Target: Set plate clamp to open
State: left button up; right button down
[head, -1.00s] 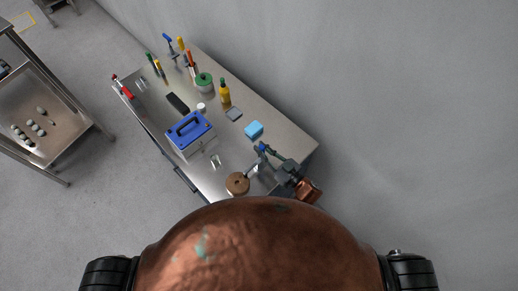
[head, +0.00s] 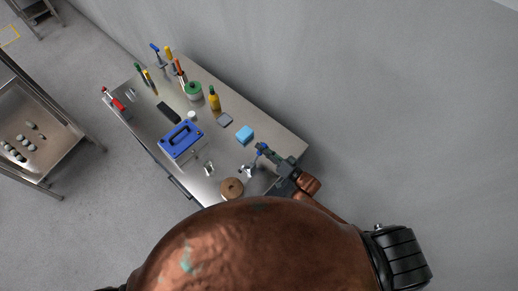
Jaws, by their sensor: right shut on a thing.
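My right gripper (head: 270,157) is over the near right end of the steel table. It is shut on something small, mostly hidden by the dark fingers. A small blue part (head: 261,147) shows at the fingertips. It looks like part of the plate clamp, but it is too small to be sure. A small silver piece (head: 247,171) stands on the table just left of the gripper. I cannot tell whether it joins the blue part, nor how the clamp is set. My left gripper is not in view.

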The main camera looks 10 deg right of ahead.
jog(key=shift+w+d+f+m, duration=0.15)
jog(key=shift+d+f+m, duration=0.1)
jog(key=shift+f+m, duration=0.25)
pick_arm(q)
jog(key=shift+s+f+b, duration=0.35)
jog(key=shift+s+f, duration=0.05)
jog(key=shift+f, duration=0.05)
pick_arm(e)
jog(key=shift+w+d+f+m, duration=0.15)
jog(key=shift+d+f+m, duration=0.1)
jog(key=shift+m, duration=0.35)
jog(key=c, duration=1.9)
grip_release()
jog(key=shift+s, duration=0.2)
jog(key=v, duration=1.1)
jog(key=shift+s+d, duration=0.2)
jog(key=shift+s, duration=0.1)
jog(key=shift+a, duration=0.1)
